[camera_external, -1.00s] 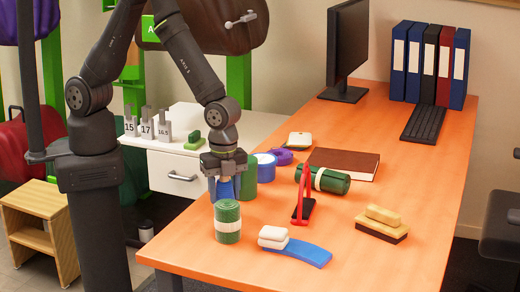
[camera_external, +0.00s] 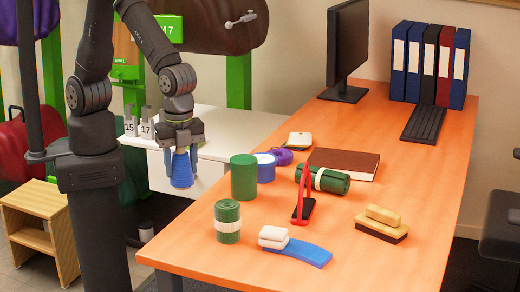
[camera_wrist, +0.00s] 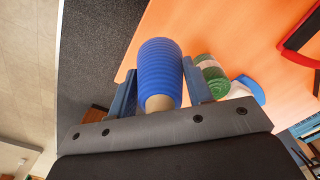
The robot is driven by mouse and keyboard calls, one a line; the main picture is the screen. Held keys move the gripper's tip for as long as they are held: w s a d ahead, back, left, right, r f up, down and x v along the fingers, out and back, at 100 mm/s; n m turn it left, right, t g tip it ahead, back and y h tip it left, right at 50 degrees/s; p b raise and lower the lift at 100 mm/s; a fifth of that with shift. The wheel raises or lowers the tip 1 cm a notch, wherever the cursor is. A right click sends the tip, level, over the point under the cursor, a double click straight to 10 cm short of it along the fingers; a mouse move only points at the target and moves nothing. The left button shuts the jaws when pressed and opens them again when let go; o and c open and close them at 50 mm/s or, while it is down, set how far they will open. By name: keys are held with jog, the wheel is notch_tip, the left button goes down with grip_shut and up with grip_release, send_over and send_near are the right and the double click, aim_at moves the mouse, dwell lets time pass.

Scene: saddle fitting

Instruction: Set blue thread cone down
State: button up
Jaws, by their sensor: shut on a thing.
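The blue thread cone (camera_external: 181,170) is ribbed and hangs below my gripper (camera_external: 182,158), with its wide end down. In the wrist view the cone (camera_wrist: 160,72) sits between the two fingers of my gripper (camera_wrist: 160,90), which are shut on it. In the external view the cone is in the air near the left edge of the orange table (camera_external: 300,277), in front of the white cabinet. What lies straight below it is hard to tell.
A green cylinder (camera_external: 244,178) and a green roll with a white band (camera_external: 228,221) stand just right of the cone.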

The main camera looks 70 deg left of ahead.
jog(key=w+a+r+n, duration=0.1)
jog(key=w+a+n, duration=0.4)
jog(key=w, duration=0.7)
jog(key=w+a+n, duration=0.3)
jog(key=w+a, duration=0.5)
jog(key=w, duration=0.5)
jog(key=w+a+f+n, duration=0.3)
jog(key=w+a+n, duration=0.2)
jog(key=a, duration=0.7)
jog(key=w+a+f+n, duration=0.3)
jog(key=w+a+n, duration=0.2)
jog(key=a, duration=0.7)
jog(key=shift+w+a+f, duration=0.2)
jog(key=shift+w+a, duration=0.05)
jog(key=shift+w, duration=0.3)
